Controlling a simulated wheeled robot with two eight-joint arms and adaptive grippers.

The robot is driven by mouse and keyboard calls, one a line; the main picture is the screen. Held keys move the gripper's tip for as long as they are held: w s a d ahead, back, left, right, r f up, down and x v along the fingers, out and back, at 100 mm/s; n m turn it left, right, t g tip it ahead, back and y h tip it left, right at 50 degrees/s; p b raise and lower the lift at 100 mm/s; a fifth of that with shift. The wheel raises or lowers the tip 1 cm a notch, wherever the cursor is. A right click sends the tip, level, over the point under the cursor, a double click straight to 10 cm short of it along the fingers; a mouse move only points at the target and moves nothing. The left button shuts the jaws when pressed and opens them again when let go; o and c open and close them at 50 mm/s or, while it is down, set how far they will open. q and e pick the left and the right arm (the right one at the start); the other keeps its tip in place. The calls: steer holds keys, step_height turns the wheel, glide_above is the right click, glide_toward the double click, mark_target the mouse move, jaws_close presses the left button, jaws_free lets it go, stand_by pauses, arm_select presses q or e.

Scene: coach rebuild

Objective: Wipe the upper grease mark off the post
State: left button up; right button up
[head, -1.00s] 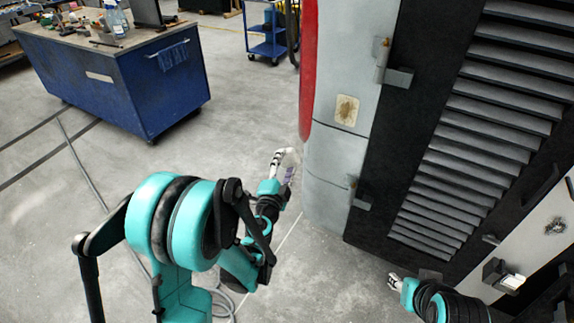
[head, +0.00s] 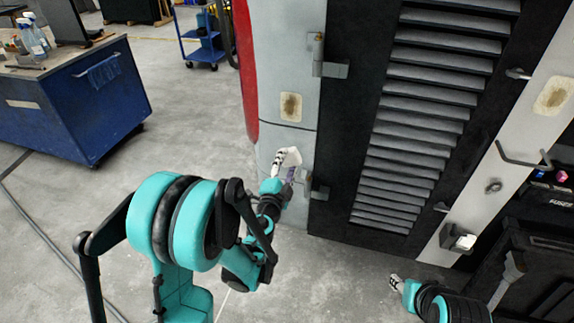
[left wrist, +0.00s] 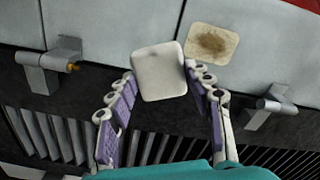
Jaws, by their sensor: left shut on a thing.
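A brown grease mark (head: 291,105) on a cream patch sits on the pale panel left of the dark louvred door; a mark also shows in the left wrist view (left wrist: 213,43). Another brown mark (head: 553,96) is high on the pale post (head: 515,140) at the right. I cannot tell whether the pale panel also counts as a post. My left gripper (head: 282,163) is shut on a white pad (left wrist: 158,72), below the left mark in the head view. In the wrist view the pad is beside that mark. My right gripper (head: 396,282) is low, its jaws too small to read.
Hinges (head: 330,68) stick out between panel and louvred door (head: 415,120). A handrail (head: 523,158), a knob (head: 493,186) and a lamp-like box (head: 459,240) stand out near the right post. A blue workbench (head: 80,100) is at left; the floor between is open.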

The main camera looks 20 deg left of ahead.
arm_select(q)
steer(key=w+a+r+p, duration=0.2)
steer(key=r+p, duration=1.5)
steer(key=r, duration=0.5)
steer(key=w+a+r+p, duration=0.1)
steer(key=r+p, duration=1.5)
steer(key=r, duration=0.6)
steer(key=w, duration=0.6)
steer(key=shift+h, duration=0.3)
steer(key=shift+r, duration=0.1)
steer(key=shift+w, duration=1)
steer(key=shift+r+p, duration=2.95)
steer(key=shift+r, duration=2.15)
step_height(320, 180, down, 10)
steer(key=b, duration=0.9)
steer(key=shift+f, duration=0.15)
